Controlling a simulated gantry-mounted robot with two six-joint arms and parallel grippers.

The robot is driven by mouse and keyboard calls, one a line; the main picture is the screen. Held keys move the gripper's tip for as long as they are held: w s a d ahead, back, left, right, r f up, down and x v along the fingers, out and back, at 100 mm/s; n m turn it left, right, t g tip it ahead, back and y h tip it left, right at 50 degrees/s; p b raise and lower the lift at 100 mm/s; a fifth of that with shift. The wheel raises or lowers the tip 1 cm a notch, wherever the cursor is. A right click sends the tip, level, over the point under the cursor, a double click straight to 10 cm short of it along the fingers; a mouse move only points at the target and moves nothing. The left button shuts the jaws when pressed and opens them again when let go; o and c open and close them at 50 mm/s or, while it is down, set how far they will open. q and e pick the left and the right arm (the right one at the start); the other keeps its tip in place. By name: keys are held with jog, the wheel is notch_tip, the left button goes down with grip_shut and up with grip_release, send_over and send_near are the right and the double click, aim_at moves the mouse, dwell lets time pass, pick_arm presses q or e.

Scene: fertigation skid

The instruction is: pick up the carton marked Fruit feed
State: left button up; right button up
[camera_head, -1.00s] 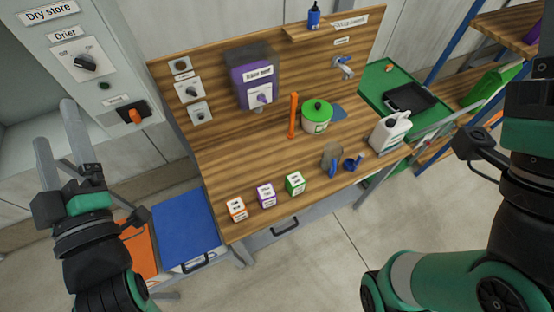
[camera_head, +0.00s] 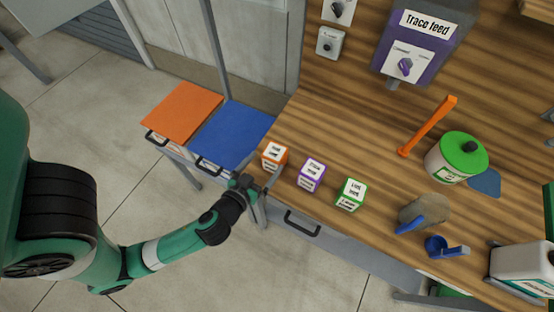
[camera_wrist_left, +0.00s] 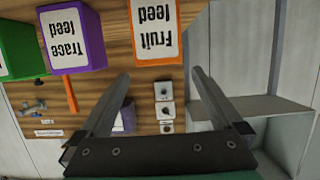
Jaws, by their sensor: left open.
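The Fruit feed carton is a small white box with orange edges (camera_head: 274,155), upright at the left front corner of the wooden bench. In the left wrist view, the Fruit feed carton (camera_wrist_left: 154,30) appears upside down at the top, its label legible. My left gripper (camera_head: 266,186) is open and empty, just off the bench's front edge beside this carton. In the left wrist view its fingertips (camera_wrist_left: 158,76) are spread, with the carton ahead between their lines and apparently apart from them. My right gripper is out of view.
The purple-edged Trace feed carton (camera_head: 312,174) stands close to the right, then a green-edged carton (camera_head: 351,194). A scoop (camera_head: 446,247), a green-lidded pot (camera_head: 456,157) and an orange stick (camera_head: 428,126) are farther right. Orange (camera_head: 182,110) and blue (camera_head: 231,134) surfaces lie left.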

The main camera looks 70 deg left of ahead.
aim_at(280, 145)
pick_arm(q)
jog(key=x, duration=0.4)
jog(key=shift+w+a, duration=0.15)
jog(key=shift+w, duration=0.15)
jog(key=shift+x, duration=2.8)
jog(key=shift+s+f, duration=0.1)
jog(key=shift+f, duration=0.05)
grip_shut()
jog(key=r+p, duration=0.2)
jog(key=r, duration=0.2)
jog(key=shift+s+d+r+p, duration=0.2)
jog(key=shift+s+r+p, duration=0.1)
jog(key=shift+s+p, duration=0.1)
jog(key=s+r+p, duration=0.1)
jog(key=s+r, duration=0.1)
jog(key=s+d+r+p, duration=0.1)
jog(key=r, duration=0.1)
jog(key=shift+s+d+r, duration=0.1)
jog(key=shift+s+r, duration=0.25)
jog(key=shift+s, duration=0.05)
jog(key=s+d+r, duration=0.3)
jog(key=s, duration=0.5)
jog(key=shift+s+r, duration=0.35)
jog(key=shift+s, duration=0.05)
